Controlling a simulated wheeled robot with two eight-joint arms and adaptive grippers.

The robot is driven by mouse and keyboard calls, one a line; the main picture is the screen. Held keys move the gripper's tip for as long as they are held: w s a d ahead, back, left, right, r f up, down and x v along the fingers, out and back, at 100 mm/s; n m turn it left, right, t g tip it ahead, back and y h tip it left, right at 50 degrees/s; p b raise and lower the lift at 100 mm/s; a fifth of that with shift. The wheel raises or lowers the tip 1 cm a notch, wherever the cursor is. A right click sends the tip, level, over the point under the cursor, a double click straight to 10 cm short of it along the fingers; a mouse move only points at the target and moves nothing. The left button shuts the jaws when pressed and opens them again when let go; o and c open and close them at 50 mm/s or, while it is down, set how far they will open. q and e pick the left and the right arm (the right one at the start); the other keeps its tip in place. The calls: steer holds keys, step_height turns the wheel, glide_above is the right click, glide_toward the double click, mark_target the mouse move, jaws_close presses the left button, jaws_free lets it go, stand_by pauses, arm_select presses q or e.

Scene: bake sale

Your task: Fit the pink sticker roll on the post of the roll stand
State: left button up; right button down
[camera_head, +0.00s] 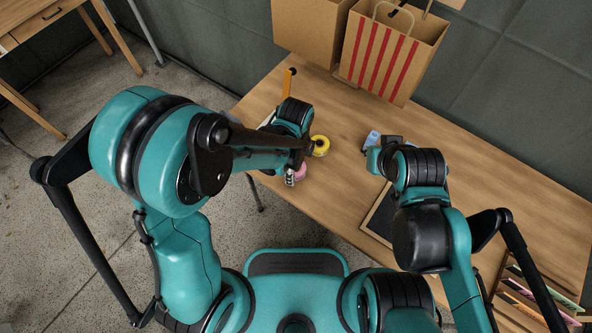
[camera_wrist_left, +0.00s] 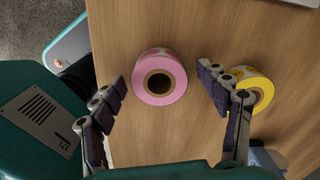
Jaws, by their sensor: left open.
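The pink sticker roll (camera_wrist_left: 160,101) lies flat on the wooden table, its round core hole facing up in the left wrist view. In the head view the pink roll (camera_head: 301,172) is partly hidden by my left gripper (camera_head: 293,177). In the left wrist view my left gripper (camera_wrist_left: 161,78) is open, with a finger on either side of the roll and gaps between. My right gripper (camera_head: 370,150) is over the table, close to a small light-blue thing (camera_head: 372,138); its fingers are not clear. I cannot make out the roll stand or its post for certain.
A yellow roll (camera_head: 320,146) lies close to the pink one, just beyond the right finger in the left wrist view (camera_wrist_left: 263,91). An upright orange thing (camera_head: 287,83) stands behind my left arm. A striped paper bag (camera_head: 378,55) stands at the back. A dark framed board (camera_head: 378,218) lies near the front edge.

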arm_select(q)
steer(key=shift+r, duration=0.1)
steer(key=shift+c, duration=0.9)
steer(key=c, duration=1.1)
